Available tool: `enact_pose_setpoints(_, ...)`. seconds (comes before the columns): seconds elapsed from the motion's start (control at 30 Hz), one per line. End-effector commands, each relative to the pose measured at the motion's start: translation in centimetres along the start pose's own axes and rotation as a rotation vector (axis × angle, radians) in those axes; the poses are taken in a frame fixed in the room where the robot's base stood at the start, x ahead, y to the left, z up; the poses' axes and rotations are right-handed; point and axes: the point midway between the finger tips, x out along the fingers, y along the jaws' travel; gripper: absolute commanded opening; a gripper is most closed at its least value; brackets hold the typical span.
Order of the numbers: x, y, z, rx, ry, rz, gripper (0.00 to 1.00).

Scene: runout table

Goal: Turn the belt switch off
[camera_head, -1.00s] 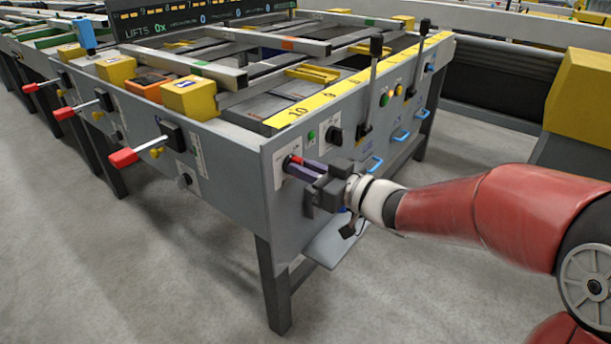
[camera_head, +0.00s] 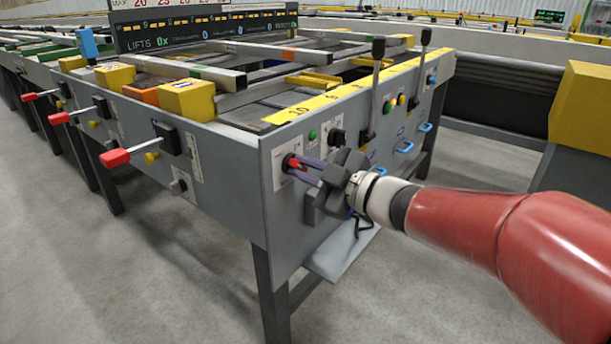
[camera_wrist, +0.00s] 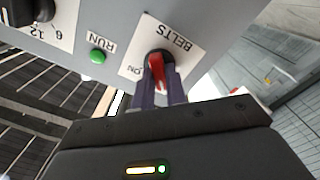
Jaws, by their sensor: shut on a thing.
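The belt switch is a red handle on a dark round base, set in a white label reading BELTS and ON. In the wrist view the red handle (camera_wrist: 156,70) lies between the purple fingers of my gripper (camera_wrist: 158,82), which is shut on it. In the head view the switch (camera_head: 292,162) is on the near end of the grey panel, partly hidden by my gripper (camera_head: 302,172), whose wrist block looks tilted. The OFF side of the label is not readable.
A green RUN button (camera_wrist: 97,56) and a black rotary knob (camera_head: 337,138) sit beside the switch. Two black levers (camera_head: 376,85) rise farther along the panel, above blue handles (camera_head: 403,147). Red-tipped levers (camera_head: 115,157) stick out on the left side. A grey shelf (camera_head: 340,255) hangs below.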

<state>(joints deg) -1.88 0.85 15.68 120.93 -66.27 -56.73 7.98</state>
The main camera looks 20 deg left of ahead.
Motion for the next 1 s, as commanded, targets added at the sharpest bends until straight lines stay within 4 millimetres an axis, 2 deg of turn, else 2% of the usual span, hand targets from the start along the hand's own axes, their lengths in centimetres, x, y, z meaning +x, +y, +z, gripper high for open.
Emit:
enact_pose_setpoints(0.63,-0.03,-0.11,0.08,-0.052,-0.002,-0.002,0.0)
enact_pose_setpoints(0.67,-0.03,-0.11,0.08,-0.052,-0.002,-0.002,0.15)
enact_pose_setpoints(0.8,-0.02,-0.08,0.06,-0.051,-0.001,-0.002,0.33)
enact_pose_setpoints(1.0,-0.01,-0.06,0.03,-0.051,-0.001,-0.001,0.35)
